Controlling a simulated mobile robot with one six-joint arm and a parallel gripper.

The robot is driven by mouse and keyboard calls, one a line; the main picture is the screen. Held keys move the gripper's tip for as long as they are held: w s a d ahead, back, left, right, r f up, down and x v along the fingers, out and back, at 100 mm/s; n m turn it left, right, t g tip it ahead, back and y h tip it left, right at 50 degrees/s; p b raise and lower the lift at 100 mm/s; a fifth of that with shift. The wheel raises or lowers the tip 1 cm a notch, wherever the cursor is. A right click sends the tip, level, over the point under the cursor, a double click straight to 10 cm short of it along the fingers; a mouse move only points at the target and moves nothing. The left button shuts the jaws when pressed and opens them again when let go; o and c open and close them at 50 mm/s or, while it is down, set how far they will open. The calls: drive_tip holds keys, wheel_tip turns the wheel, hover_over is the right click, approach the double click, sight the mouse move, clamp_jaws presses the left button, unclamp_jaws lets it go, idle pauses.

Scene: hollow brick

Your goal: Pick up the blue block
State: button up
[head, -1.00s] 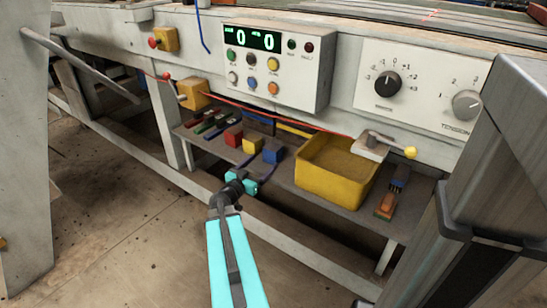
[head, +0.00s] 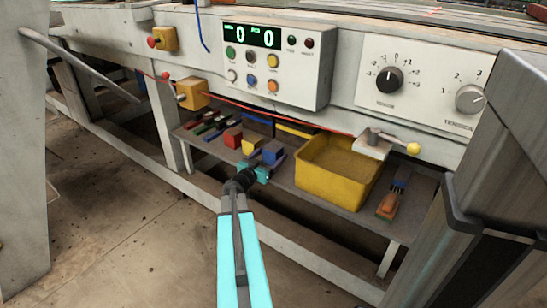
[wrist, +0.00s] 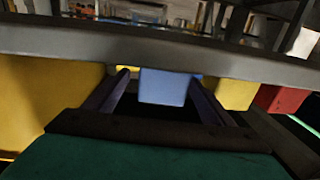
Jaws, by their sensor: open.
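The blue block (head: 272,151) sits on the low shelf under the machine, between a yellow block and the yellow bin. In the wrist view the blue block (wrist: 163,86) shows near the middle, between my two dark fingers. My gripper (head: 270,162) is open, low at the shelf and right at the block's near side. In the wrist view my gripper (wrist: 162,82) has dark gaps between its fingers and the block, so it looks untouched. The block's lower near part is partly hidden by my gripper in the head view.
The yellow block (head: 250,145) and the red block (head: 233,137) stand close on the left. The yellow bin (head: 325,185) is close on the right. A brush (head: 390,203) lies farther right. The machine's control box (head: 275,65) overhangs above the shelf.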

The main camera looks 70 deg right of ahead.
drive_tip(key=shift+s+d, duration=0.1)
drive_tip(key=shift+d, duration=0.3)
drive_tip(key=shift+d+f+b, duration=0.2)
drive_tip(key=shift+d+b, duration=0.95)
drive_tip(key=shift+d, duration=0.35)
drive_tip(key=shift+s+d+r+b, duration=0.1)
drive_tip(key=shift+s+d+b, duration=0.1)
drive_tip(key=shift+d, duration=0.35)
drive_tip(key=shift+s+d+r+b, duration=0.1)
drive_tip(key=shift+d+b, duration=0.1)
drive_tip(key=shift+d, duration=0.35)
drive_tip(key=c, duration=1.3)
